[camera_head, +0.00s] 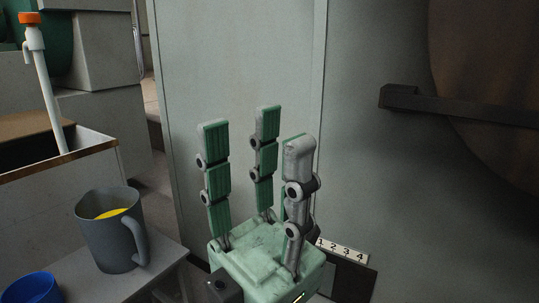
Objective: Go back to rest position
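My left gripper (255,160) stands in the middle of the head view, with its green palm low and its jointed grey and green fingers pointing up. The fingers are spread apart and nothing is between them. It is in front of a grey-green wall panel and touches nothing that I can see. My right gripper is not in view.
A grey jug (108,240) with something yellow inside stands on a light table at the lower left. A blue bowl (32,289) is at the corner. A box (60,200) with a white orange-topped pump (46,95) stands behind. A dark bar (450,107) juts out right.

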